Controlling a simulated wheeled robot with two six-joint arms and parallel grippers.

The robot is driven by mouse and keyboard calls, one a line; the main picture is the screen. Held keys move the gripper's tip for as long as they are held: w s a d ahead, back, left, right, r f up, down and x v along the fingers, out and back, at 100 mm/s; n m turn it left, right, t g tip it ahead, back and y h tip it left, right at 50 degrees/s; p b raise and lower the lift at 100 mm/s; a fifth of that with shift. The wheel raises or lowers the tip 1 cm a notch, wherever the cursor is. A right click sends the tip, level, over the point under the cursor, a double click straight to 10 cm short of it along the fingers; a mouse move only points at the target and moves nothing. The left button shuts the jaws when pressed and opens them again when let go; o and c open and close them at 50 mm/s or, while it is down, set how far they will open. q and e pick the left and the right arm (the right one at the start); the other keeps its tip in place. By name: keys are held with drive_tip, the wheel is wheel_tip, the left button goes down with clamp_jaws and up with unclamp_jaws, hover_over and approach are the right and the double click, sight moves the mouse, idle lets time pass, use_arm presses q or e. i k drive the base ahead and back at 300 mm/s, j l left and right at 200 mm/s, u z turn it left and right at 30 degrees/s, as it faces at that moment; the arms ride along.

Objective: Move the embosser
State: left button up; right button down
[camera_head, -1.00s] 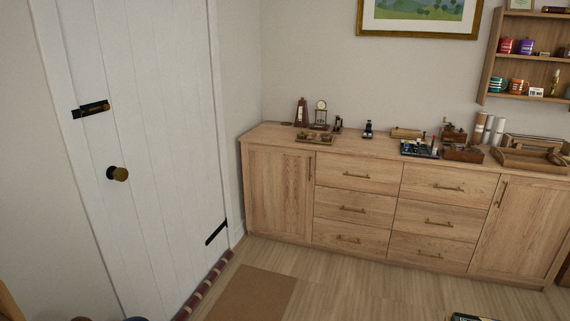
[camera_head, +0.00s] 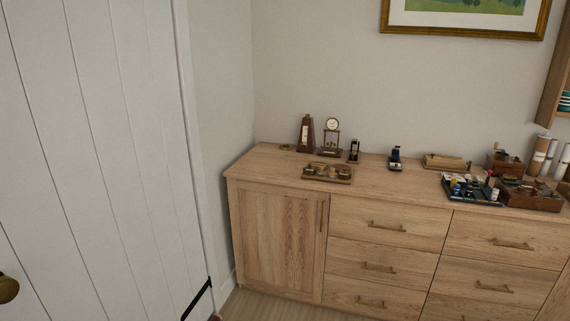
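Neither of my grippers is in view, and nothing is seen touching these things.
On the sideboard stand a metronome (camera_head: 306,134), a small clock (camera_head: 331,137), a wooden tray with brass pieces (camera_head: 328,173), a wooden block (camera_head: 446,162), a dark tray of small items (camera_head: 470,189) and wooden boxes (camera_head: 531,194). A white door (camera_head: 100,130) is on the left.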

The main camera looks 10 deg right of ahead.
sight(394, 156)
drive_tip(key=i+z, duration=0.1)
drive_tip(key=i, duration=0.8)
drive_tip(key=i+j, duration=0.2)
drive_tip(key=i, duration=0.7)
drive_tip(key=l+z, duration=0.05)
